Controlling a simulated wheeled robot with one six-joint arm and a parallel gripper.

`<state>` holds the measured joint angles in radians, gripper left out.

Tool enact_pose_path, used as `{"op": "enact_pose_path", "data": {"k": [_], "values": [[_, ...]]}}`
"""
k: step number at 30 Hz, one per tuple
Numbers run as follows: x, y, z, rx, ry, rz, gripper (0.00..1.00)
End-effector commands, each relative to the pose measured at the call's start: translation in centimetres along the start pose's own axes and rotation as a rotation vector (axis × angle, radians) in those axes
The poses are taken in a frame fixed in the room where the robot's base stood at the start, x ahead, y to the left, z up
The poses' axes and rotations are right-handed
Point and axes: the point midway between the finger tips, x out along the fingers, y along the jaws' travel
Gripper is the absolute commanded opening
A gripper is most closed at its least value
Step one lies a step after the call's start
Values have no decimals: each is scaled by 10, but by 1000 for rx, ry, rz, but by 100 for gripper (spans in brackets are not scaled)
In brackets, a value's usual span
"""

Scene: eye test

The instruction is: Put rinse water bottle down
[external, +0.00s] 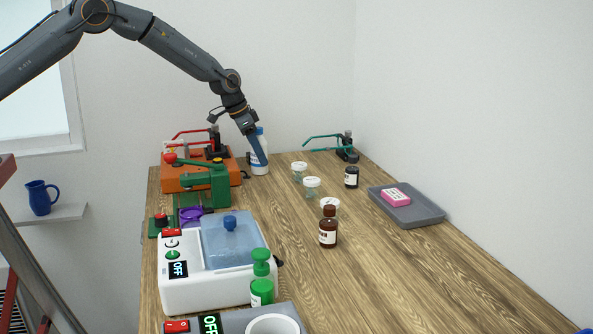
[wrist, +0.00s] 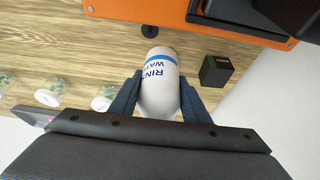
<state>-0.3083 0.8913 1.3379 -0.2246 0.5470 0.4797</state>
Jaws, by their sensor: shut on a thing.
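The rinse water bottle (external: 259,162) is white with a blue cap and is at the far end of the wooden table, right of the orange machine. My gripper (external: 257,147) is shut on it from above, with a finger on either side. In the wrist view the bottle (wrist: 158,75) shows its blue band and part of its "RINSE WATER" label between my blue-grey fingers (wrist: 160,100). Its base is at or very near the tabletop; I cannot tell if it touches.
The orange machine (external: 197,184) stands close left of the bottle. Lidded jars (external: 312,188), a black jar (external: 351,177), a brown bottle (external: 328,232) and a grey tray (external: 418,212) stand to the right. A white bath (external: 205,289) is nearer. The table's right front is clear.

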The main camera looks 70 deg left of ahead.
Motion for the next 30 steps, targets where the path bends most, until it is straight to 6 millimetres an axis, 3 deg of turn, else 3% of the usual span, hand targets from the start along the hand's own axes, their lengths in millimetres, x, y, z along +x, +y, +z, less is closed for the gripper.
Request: {"op": "enact_pose_path", "data": {"k": [1,4,17,23,30], "values": [[2,0,1,0,-1,0,44],[1,0,1,0,0,0,61],[-6,0,-2,0,1,-1,61],[-31,-1,-2,0,3,-1,61],[-75,-1,-2,0,3,-2,61]]}}
